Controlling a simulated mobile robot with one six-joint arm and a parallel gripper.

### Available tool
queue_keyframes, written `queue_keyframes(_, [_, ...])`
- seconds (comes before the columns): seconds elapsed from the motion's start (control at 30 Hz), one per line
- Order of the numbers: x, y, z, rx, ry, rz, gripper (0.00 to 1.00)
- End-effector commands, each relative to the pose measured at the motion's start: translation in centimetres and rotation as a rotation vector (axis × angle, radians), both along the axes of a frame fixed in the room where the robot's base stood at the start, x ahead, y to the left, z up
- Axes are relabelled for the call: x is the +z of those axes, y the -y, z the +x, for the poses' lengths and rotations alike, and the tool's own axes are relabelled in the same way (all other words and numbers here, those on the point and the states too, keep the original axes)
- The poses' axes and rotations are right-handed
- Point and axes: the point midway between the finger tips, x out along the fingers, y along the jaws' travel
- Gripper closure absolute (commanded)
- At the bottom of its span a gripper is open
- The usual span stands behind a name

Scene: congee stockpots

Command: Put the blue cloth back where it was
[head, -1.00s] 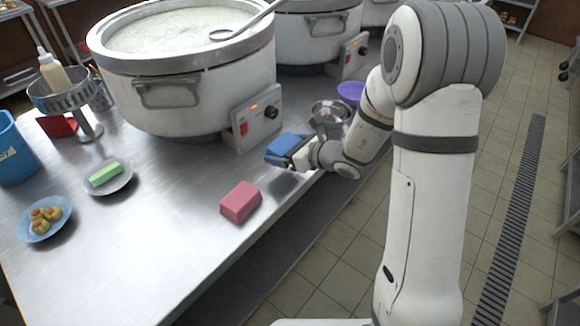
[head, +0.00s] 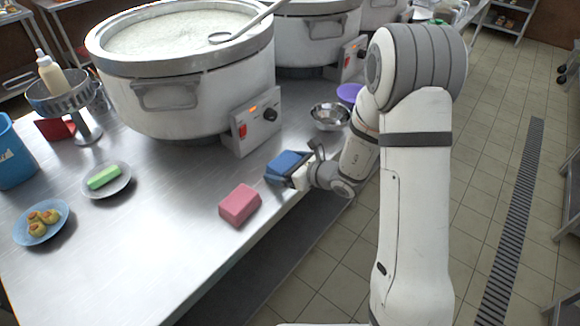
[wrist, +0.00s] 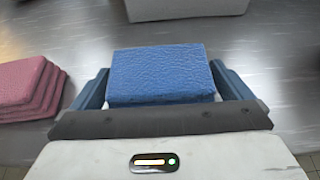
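The blue cloth (head: 287,164), a folded block, is at the right part of the steel table, near its front edge. My gripper (head: 290,172) is shut on it, and in the wrist view the blue cloth (wrist: 160,72) fills the space between the two fingers. I cannot tell whether its underside touches the table. A folded pink cloth (head: 240,205) lies on the table to the left and nearer; it also shows at the left of the wrist view (wrist: 28,88).
A large congee stockpot (head: 180,85) with a control box (head: 255,120) stands behind. A metal bowl (head: 330,117) and a purple bowl (head: 349,92) are further back. Plates with a green block (head: 104,177) and small food pieces (head: 43,217) are left. The table (head: 150,265) is clear in front.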

Motion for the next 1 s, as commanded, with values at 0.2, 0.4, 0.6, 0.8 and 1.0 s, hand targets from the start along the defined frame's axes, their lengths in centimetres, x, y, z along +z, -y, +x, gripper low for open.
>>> queue_keyframes(0.2, [0.0,0.0,0.0,0.001,0.0,0.0,0.0])
queue_keyframes(0.4, [0.7,0.7,-0.5,-0.001,0.001,0.001,0.0])
queue_keyframes(0.6, [2.4,3.8,-2.9,-0.004,0.001,0.0,0.0])
queue_keyframes(0.8, [4.0,6.8,-5.3,-0.003,0.002,0.001,0.0])
queue_keyframes(1.0, [4.8,8.3,-6.6,0.001,0.0,0.0,0.0])
